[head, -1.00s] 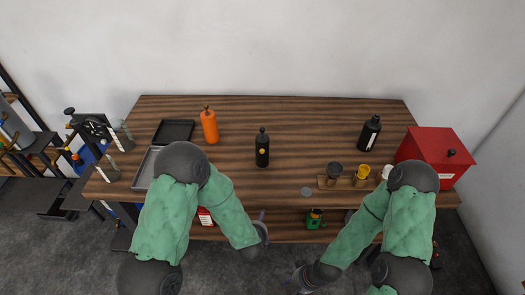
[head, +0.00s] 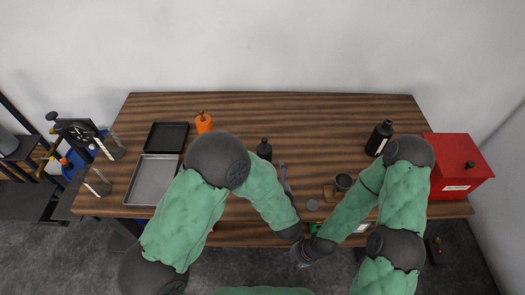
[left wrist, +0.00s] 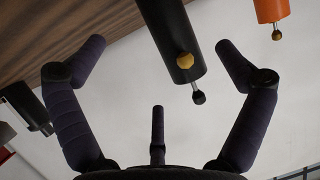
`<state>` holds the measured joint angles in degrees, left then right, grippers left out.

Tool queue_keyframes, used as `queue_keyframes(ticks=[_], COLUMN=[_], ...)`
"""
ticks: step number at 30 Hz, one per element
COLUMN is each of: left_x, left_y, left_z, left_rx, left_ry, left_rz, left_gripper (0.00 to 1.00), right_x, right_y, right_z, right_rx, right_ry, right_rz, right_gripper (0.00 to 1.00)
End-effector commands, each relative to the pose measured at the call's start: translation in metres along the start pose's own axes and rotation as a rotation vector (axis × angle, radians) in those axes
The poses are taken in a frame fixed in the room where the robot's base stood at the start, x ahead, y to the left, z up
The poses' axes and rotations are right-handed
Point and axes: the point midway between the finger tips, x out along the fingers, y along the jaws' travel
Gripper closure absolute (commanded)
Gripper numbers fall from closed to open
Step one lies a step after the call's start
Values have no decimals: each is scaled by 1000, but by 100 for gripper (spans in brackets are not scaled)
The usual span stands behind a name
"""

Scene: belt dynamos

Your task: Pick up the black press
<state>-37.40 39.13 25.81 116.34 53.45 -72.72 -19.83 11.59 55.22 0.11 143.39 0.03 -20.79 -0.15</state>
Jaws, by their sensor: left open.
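An orange bottle (head: 204,123) stands left of the press. Black (head: 168,136) and grey (head: 151,181) trays lie further left. A black bottle with a white label (head: 379,138) and a red box (head: 455,163) stand right.

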Motion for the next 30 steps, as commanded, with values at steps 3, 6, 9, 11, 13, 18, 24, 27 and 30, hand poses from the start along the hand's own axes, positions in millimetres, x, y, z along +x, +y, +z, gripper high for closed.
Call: queue_keyframes(ticks=[3,6,9,11,13,18,24,27,30], left_x=[14,30,43,49,53,65,93,102,106], left_y=[0,-1,-1,-1,0,-2,-3,-3,-3], left_z=[1,1,1,1,0,0,-1,-1,-1], left_rx=[-1,-2,-1,-1,-1,-1,-1,-1,0], left_ry=[0,1,-1,0,1,0,0,-1,-1], left_rz=[-2,-3,-2,-2,-1,-2,-1,-1,0], left_gripper=[0,0,0,0,0,0,0,0,0], right_x=[2,4,6,7,7,9,13,14,14], right_y=[1,2,2,2,3,3,5,5,5], right_z=[1,1,1,1,0,0,0,0,0], right_rx=[0,1,1,1,0,0,0,0,0], right_ry=[-2,-2,-2,-2,-2,-1,-1,-1,-1], right_rz=[0,0,0,0,0,0,0,0,0], right_gripper=[60,60,60,60,60,60,60,60,60])
